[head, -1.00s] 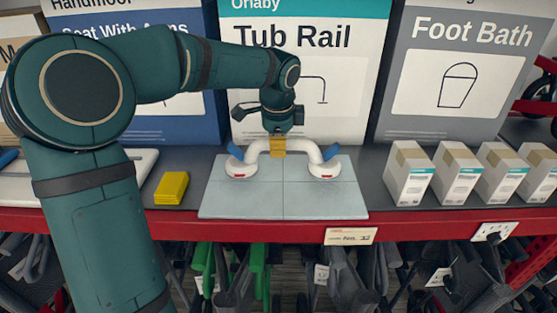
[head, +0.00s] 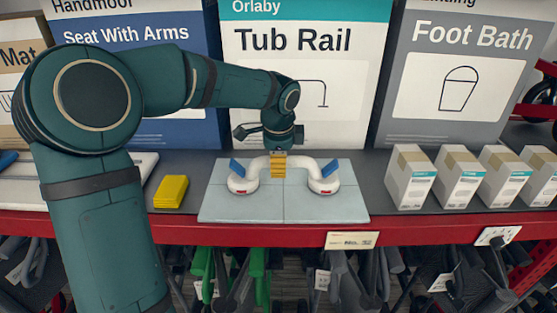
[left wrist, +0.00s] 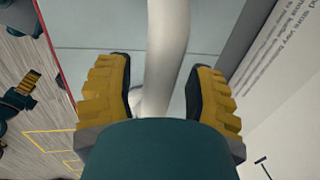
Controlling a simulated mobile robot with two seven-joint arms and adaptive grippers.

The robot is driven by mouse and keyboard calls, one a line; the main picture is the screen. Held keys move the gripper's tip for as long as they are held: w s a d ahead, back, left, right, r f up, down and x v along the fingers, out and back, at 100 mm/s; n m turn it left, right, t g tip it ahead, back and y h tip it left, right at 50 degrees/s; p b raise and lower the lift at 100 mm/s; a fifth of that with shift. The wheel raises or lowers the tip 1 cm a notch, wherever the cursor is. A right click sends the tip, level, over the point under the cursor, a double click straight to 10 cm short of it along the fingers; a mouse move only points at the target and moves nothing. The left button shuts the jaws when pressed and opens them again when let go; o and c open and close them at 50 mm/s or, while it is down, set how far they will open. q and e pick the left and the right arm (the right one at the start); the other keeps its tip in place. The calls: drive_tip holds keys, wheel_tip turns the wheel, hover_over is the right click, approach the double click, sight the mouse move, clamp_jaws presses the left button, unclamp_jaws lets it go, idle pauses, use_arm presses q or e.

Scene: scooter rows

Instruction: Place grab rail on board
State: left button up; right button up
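The grab rail (head: 305,164) is white with two round end cups and blue levers. It is upright on the pale grey tiled board (head: 285,208), and both cups appear to rest on it. My left gripper (head: 278,166) is at the middle of the bar, with its yellow fingers down around it. In the left wrist view the rail (left wrist: 165,70) runs between the spread fingers (left wrist: 158,85). The cups' undersides are hidden.
A yellow block (head: 171,191) lies left of the board. Several white boxes (head: 410,180) stand to the right. Tall sign panels, including the Tub Rail panel (head: 345,110), stand close behind. The red shelf edge (head: 200,230) is in front.

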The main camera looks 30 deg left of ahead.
use_arm(q)
drive_tip(key=shift+r, duration=0.15)
wheel_tip(320, 180, up, 12)
drive_tip(key=s+d+p, duration=0.1)
drive_tip(key=s+p, duration=0.1)
drive_tip(key=shift+d, duration=0.1)
idle(0.6)
